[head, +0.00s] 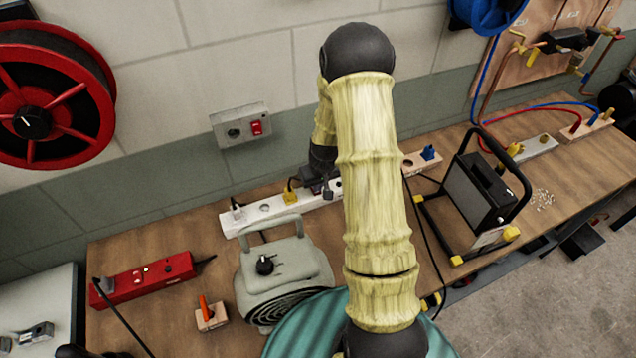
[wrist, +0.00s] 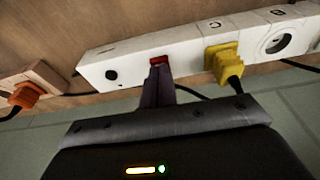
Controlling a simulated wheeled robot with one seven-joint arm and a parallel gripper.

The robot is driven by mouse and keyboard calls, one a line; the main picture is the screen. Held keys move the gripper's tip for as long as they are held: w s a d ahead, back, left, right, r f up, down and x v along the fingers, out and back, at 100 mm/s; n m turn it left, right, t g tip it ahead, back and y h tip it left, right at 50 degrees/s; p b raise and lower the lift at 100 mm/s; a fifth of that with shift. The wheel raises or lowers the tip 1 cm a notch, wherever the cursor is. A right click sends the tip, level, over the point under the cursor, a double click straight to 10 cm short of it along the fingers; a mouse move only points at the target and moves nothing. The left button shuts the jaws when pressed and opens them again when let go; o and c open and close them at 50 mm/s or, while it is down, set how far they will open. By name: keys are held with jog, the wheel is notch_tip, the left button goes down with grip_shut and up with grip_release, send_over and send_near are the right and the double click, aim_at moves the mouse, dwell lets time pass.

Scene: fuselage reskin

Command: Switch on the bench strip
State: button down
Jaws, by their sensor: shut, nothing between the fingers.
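The white bench strip (head: 238,219) lies along the back of the workbench against the wall. It also crosses the wrist view (wrist: 125,65). Its red rocker switch (wrist: 159,60) shows in the wrist view, dull red, with a black round button (wrist: 111,75) to its left. A yellow plug (wrist: 224,62) sits in the strip to the right of the switch. My gripper (wrist: 157,73) is shut and empty, its fingertips right at the switch's near edge. I cannot tell whether they touch it or which way the rocker sits. In the head view my arm hides part of the strip.
A grey blower (head: 285,265) stands in front of the strip. A red power strip (head: 145,278) lies at left, and a black work lamp (head: 475,190) stands at right. A wall box (head: 240,125) with a red switch is above. An orange plug (wrist: 24,94) sits left in the wrist view.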

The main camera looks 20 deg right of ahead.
dwell(0.3)
jog(key=shift+s+f+b, duration=0.2)
jog(key=shift+f+b, duration=0.45)
jog(key=shift+b, duration=0.3)
jog(key=shift+r, duration=0.2)
jog(key=shift+w, duration=0.1)
jog(key=shift+w+r+p, duration=0.3)
jog(key=shift+w+p, duration=0.15)
jog(key=shift+w, duration=0.25)
